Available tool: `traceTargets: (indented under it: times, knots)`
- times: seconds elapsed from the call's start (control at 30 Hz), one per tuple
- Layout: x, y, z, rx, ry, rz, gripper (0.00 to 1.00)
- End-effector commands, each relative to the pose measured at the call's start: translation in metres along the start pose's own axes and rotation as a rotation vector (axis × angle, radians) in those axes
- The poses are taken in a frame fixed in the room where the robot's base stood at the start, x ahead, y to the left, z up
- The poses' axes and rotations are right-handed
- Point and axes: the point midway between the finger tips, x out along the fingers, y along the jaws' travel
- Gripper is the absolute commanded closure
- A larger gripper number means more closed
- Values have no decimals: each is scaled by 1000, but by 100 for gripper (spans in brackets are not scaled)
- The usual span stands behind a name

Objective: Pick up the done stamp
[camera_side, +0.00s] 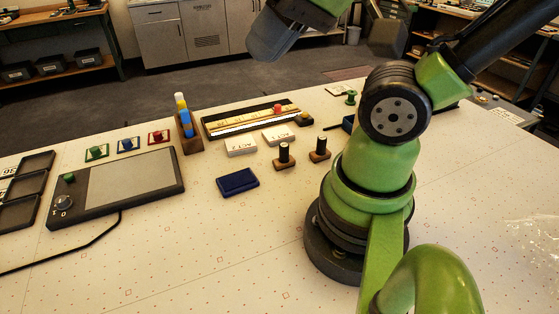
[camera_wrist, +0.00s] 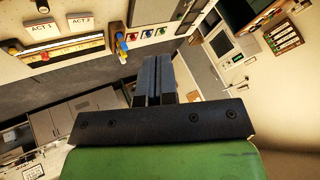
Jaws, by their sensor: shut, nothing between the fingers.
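Two stamps with dark cylindrical handles and wooden bases stand upright in the side view, one at left (camera_side: 284,155) and one at right (camera_side: 319,149). No label on either is readable, so I cannot tell which is the done stamp. A dark blue ink pad (camera_side: 238,181) lies in front of them to the left. My gripper (camera_wrist: 152,64) shows in the wrist view with its dark fingers together and empty. It is raised away from the table and points across the room. Its fingertips are not clearly visible in the side view.
White ACT 1 and ACT 2 blocks (camera_side: 241,146) lie behind the ink pad. Behind them is a long dark tray (camera_side: 250,119) with a yellow strip. A pen holder (camera_side: 187,141), a grey tablet (camera_side: 118,186) and small coloured tiles (camera_side: 127,145) are at left. The front tabletop is clear.

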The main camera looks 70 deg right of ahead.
Motion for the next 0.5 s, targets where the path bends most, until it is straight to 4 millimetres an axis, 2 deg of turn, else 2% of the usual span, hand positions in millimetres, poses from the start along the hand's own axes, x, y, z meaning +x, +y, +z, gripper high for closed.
traceTargets:
  times: [0.47,0.5]
  knots:
    - [0,0,0,0,0,0,100]
    - [0,0,0,0,0,0,95]
